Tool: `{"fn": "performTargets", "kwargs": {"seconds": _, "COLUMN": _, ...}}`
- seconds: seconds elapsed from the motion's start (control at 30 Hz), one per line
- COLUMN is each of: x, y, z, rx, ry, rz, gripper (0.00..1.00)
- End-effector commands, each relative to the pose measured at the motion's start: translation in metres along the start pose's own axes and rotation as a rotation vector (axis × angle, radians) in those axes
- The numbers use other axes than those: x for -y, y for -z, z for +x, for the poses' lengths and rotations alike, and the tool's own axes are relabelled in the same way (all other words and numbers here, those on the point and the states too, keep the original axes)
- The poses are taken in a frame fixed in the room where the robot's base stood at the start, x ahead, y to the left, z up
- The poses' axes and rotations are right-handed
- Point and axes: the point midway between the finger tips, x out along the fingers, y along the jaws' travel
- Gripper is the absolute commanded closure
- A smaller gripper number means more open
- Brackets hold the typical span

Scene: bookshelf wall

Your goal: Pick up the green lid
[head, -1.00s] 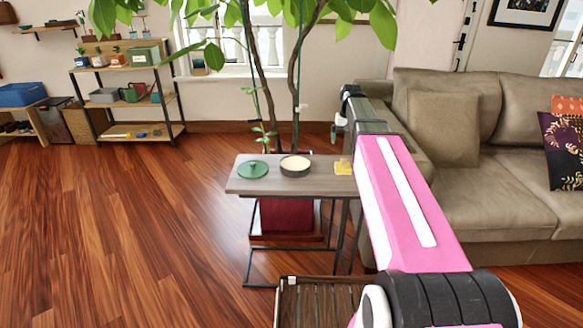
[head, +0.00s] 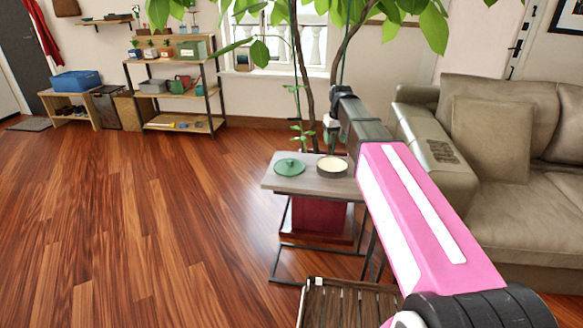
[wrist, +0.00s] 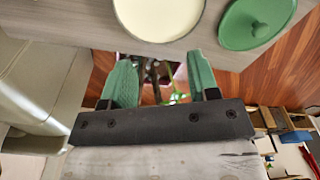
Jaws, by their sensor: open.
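The green lid (head: 289,167) is a round disc with a small knob on top. It lies at the left end of a narrow grey side table (head: 272,184). In the wrist view the lid (wrist: 256,22) is at the upper right, on the table top. My gripper (wrist: 164,75) shows in the wrist view with two green fingers spread apart and nothing between them. The lid is beyond the fingertips and to their right, not touching them. In the head view my arm reaches toward the table's far right side, and the fingers cannot be made out.
A round dark-rimmed dish with a cream top (head: 332,168) sits right beside the lid. A plant with thin trunks (head: 307,75) rises behind the table. A sofa (head: 490,170) stands to the right. A slatted wooden surface (head: 345,303) is in front. The floor at left is clear.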

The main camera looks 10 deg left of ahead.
Motion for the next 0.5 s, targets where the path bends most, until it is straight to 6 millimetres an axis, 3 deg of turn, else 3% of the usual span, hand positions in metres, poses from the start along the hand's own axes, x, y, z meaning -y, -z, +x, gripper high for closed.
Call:
{"fn": "performTargets", "kwargs": {"seconds": 0.03, "x": 0.026, "y": 0.011, "z": 0.002, "rx": -0.009, "ry": 0.004, "rz": -0.056, "gripper": 0.45}}
{"fn": "performTargets", "kwargs": {"seconds": 0.2, "x": 0.100, "y": 0.033, "z": 0.006, "rx": -0.039, "ry": 0.018, "rz": -0.217, "gripper": 0.45}}
{"fn": "performTargets", "kwargs": {"seconds": 0.33, "x": 0.139, "y": 0.041, "z": 0.008, "rx": -0.056, "ry": 0.025, "rz": -0.301, "gripper": 0.45}}
{"fn": "performTargets", "kwargs": {"seconds": 0.5, "x": 0.162, "y": 0.045, "z": 0.010, "rx": -0.065, "ry": 0.029, "rz": -0.350, "gripper": 0.45}}
